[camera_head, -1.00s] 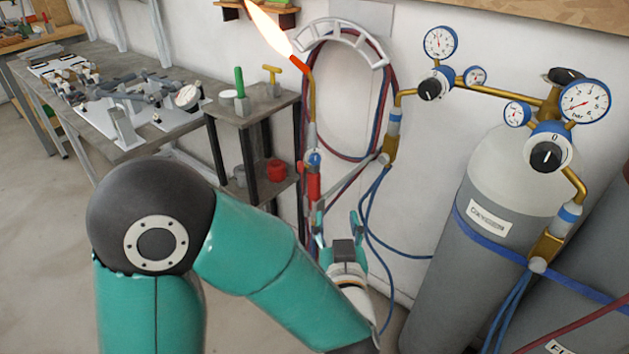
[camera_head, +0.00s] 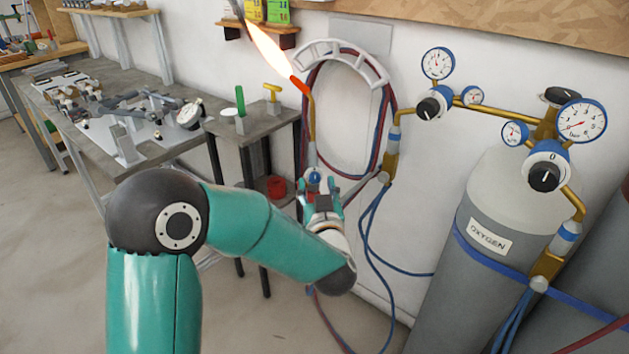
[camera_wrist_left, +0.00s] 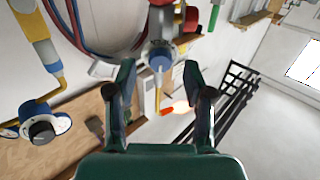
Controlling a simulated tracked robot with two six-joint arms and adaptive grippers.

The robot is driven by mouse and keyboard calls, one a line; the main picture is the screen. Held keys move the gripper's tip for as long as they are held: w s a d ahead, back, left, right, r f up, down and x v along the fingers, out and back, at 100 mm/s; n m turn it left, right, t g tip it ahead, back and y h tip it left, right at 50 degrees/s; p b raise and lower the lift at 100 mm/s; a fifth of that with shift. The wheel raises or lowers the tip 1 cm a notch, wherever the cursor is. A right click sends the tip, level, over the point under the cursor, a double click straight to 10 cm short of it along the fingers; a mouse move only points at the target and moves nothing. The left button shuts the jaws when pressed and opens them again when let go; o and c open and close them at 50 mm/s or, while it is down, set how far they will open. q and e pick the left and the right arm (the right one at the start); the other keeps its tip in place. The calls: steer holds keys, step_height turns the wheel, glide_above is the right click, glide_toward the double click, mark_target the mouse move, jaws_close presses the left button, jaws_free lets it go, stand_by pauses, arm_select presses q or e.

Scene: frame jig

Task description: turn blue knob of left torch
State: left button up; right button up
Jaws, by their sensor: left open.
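The lit left torch shows its brass tube (camera_head: 312,118), orange tip (camera_head: 299,85) and flame (camera_head: 268,50). Its blue knob (camera_head: 314,178) sits low on the torch; it also shows in the left wrist view (camera_wrist_left: 160,60). My left gripper (camera_head: 318,186) is at the torch, its two fingers apart. In the left wrist view the open left gripper (camera_wrist_left: 160,76) has the knob lined up between its fingertips, with a gap on each side. I cannot tell how deep the knob is between them. The gripper hides most of the torch's lower body. My right gripper is not in view.
The oxygen cylinder (camera_head: 480,215) with gauges stands on the right. Hoses (camera_head: 378,95) loop over a white wall holder (camera_head: 335,50) behind the torch. A small side table (camera_head: 262,122) stands left of the torch, and a workbench (camera_head: 150,140) stands farther left.

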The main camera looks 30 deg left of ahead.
arm_select(q)
steer(key=shift+x, duration=0.9)
jaws_close()
steer(key=shift+a, duration=0.1)
steer(key=shift+f+n+b, duration=0.2)
steer(key=shift+n+b, duration=0.5)
steer(key=shift+b, duration=0.15)
steer(key=n+b, duration=0.4)
steer(key=shift+g+y, duration=0.3)
steer(key=shift+g, duration=0.1)
steer(key=n+b, duration=0.2)
steer(key=shift+n, duration=0.4)
steer(key=shift+r+n+g+b, duration=0.15)
steer(key=shift+n+g+b, duration=0.15)
steer(key=shift+n+b, duration=0.75)
steer(key=shift+n, duration=0.35)
